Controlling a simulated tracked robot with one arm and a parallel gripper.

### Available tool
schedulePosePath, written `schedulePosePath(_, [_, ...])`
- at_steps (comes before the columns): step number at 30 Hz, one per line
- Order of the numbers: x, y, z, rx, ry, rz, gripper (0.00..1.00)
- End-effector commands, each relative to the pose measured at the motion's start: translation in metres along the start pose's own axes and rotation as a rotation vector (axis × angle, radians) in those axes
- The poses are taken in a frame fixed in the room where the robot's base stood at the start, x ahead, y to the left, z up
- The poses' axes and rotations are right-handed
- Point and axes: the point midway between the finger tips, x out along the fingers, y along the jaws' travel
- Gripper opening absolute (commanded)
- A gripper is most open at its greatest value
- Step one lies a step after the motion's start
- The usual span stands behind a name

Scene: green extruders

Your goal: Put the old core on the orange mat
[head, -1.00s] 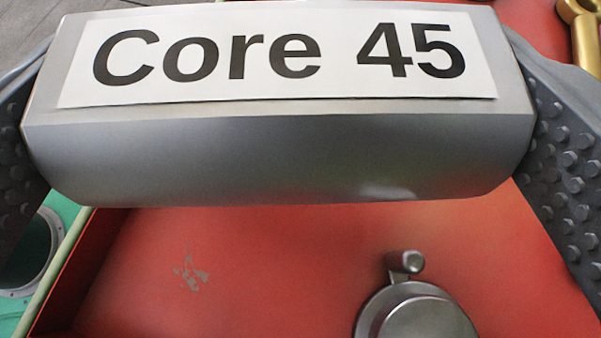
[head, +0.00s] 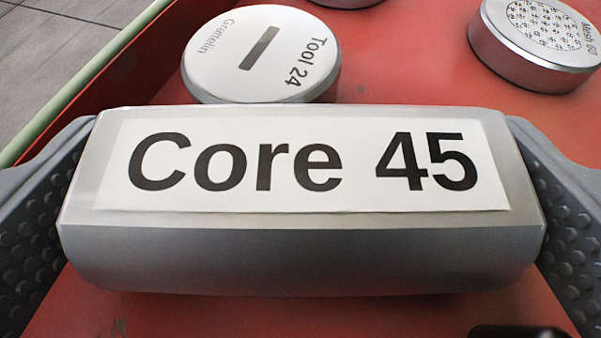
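The core (head: 300,258) is a grey metal bar with bevelled edges and a white label reading "Core 45". It lies crosswise in the middle of the head view, label up. My gripper (head: 303,205) has one dark studded finger at each end of the core and is shut on it. The core is over a red surface (head: 400,75); its underside is hidden, so I cannot tell the gap below it. No separate orange mat can be made out.
A round disc labelled "Tool 24" (head: 262,55) is just beyond the core. A round "Mesh 60" piece (head: 540,40) is at the upper right. A raised red wall with a pale green edge (head: 85,85) runs along the left, with grey floor tiles (head: 45,45) beyond.

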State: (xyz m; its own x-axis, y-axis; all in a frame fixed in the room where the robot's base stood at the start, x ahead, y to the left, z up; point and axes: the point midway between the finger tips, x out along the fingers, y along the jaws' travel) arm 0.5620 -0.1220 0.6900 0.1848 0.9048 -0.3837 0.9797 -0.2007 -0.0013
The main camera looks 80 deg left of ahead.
Motion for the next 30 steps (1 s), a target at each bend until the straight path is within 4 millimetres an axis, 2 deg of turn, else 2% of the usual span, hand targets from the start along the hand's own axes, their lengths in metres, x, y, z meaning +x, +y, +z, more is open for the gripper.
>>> schedulePosePath(4, [-0.005,0.001,0.000,-0.001,0.000,0.002,1.00])
schedulePosePath(8, [-0.021,0.001,-0.001,-0.002,0.000,0.002,1.00])
schedulePosePath(15, [-0.066,0.001,-0.002,-0.001,-0.001,0.004,1.00])
schedulePosePath(21, [-0.096,0.001,0.000,0.000,-0.002,0.001,1.00])
schedulePosePath(30, [-0.119,0.000,0.000,0.000,0.000,0.001,1.00])
